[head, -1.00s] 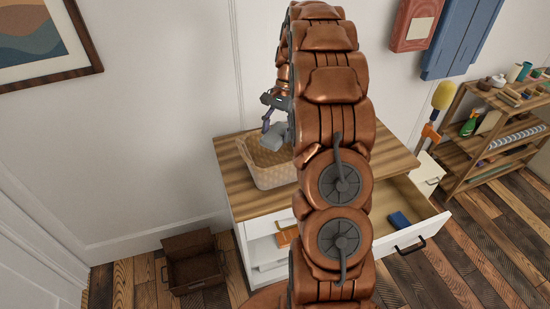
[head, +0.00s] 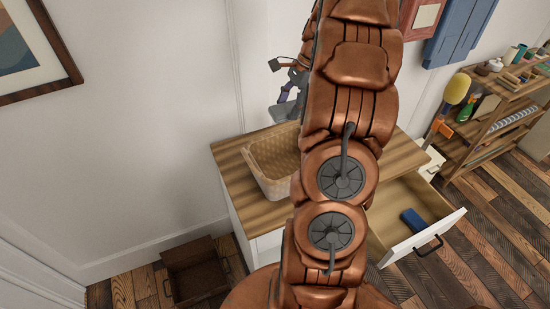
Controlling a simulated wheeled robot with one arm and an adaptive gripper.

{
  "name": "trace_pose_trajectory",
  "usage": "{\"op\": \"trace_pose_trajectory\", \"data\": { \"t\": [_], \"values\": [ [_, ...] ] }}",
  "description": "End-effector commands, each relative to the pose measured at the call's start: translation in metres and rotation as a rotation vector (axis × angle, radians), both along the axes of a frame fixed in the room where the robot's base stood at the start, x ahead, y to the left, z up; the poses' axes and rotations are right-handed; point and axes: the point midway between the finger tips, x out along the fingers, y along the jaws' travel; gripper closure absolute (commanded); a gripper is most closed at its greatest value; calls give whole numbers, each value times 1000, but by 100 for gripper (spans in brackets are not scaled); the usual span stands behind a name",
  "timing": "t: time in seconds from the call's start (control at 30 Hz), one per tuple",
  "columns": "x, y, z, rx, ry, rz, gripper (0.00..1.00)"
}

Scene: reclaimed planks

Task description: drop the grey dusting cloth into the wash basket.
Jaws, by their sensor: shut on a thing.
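The wash basket (head: 262,183), a tan woven box with an open top, stands on the wooden top of the white cabinet. My gripper (head: 286,97) is partly hidden behind my copper arm and is shut on the grey dusting cloth (head: 284,111). The cloth hangs below the fingers, just above the back rim of the basket in the picture. I cannot tell whether it is directly over the opening. The part of the basket that shows inside looks empty; its right side is hidden by my arm.
The cabinet top (head: 232,157) is clear left of the basket. A drawer (head: 425,238) stands open at the right with a blue object (head: 412,220) in it. A brown open box (head: 196,272) is on the floor at left. A shelf rack (head: 490,150) stands at right.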

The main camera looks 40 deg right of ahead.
Motion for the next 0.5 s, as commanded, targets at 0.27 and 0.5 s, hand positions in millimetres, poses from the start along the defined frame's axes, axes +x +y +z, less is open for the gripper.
{"op": "trace_pose_trajectory", "data": {
  "t": [0.27, 0.5],
  "values": [
    [-5, -6, -11, 1, 1, -16, 66],
    [-7, -6, -35, 4, 3, -18, 66]
  ]
}}
